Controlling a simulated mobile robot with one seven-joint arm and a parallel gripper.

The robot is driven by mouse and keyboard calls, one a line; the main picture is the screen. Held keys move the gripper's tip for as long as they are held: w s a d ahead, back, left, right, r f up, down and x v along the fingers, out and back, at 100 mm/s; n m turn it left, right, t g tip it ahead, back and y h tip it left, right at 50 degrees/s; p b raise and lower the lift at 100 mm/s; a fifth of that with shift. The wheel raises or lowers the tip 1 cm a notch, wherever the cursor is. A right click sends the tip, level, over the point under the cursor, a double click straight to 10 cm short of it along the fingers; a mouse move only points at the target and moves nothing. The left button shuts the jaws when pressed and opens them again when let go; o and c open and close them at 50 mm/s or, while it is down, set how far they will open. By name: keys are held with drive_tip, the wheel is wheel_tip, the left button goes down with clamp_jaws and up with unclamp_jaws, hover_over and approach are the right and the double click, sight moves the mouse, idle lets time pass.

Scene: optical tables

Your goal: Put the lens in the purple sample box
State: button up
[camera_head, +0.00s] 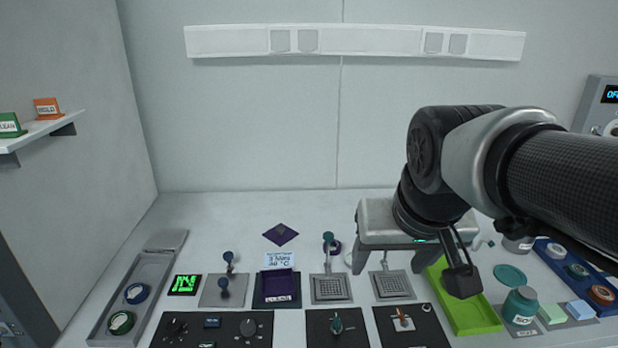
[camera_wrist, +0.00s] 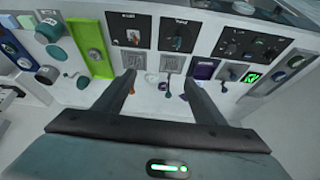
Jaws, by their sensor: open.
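The purple sample box (camera_head: 277,302) is a dark purple open-topped tray with a label on its front, left of centre on the table. It also shows in the wrist view (camera_wrist: 205,69), right of the fingers. My gripper (camera_head: 389,267) is open and empty above the table, to the right of the box. In the wrist view its fingers (camera_wrist: 158,86) are wide apart. A small pale disc (camera_wrist: 163,86) shows between the fingertips and could be the lens. I cannot tell for sure. In the head view a pale round spot (camera_head: 348,258) lies by my left finger, partly hidden.
A green tray (camera_head: 470,316) and a teal jar (camera_head: 521,306) stand to the right. Square grid plates (camera_head: 331,289) with upright parts lie near the gripper. A grey tray (camera_head: 102,330) with round items is at the left.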

drive_tip(key=w+a, duration=0.1)
drive_tip(key=w, duration=1.3)
drive_tip(key=shift+m+g+h, duration=0.4)
drive_tip(key=shift+m+g, duration=0.1)
drive_tip(key=shift+m, duration=0.4)
drive_tip(key=w+a+f, duration=0.1)
drive_tip(key=w+f, duration=0.2)
drive_tip(key=w, duration=0.2)
drive_tip(key=w+a+f, duration=0.1)
drive_tip(key=w+f, duration=0.2)
drive_tip(key=w, duration=0.2)
drive_tip(key=w+a+f+p, duration=0.1)
drive_tip(key=w+f, duration=0.3)
drive_tip(key=w, duration=0.1)
drive_tip(key=shift+w+a+f, duration=0.1)
drive_tip(key=shift+w+a, duration=0.2)
drive_tip(key=shift+a, duration=0.1)
approach(332, 244)
drive_tip(key=shift+b+x, duration=0.35)
drive_tip(key=shift+x, duration=3.7)
drive_tip(key=shift+s, duration=0.1)
drive_tip(key=shift+c, duration=0.4)
drive_tip(key=c, duration=1.2)
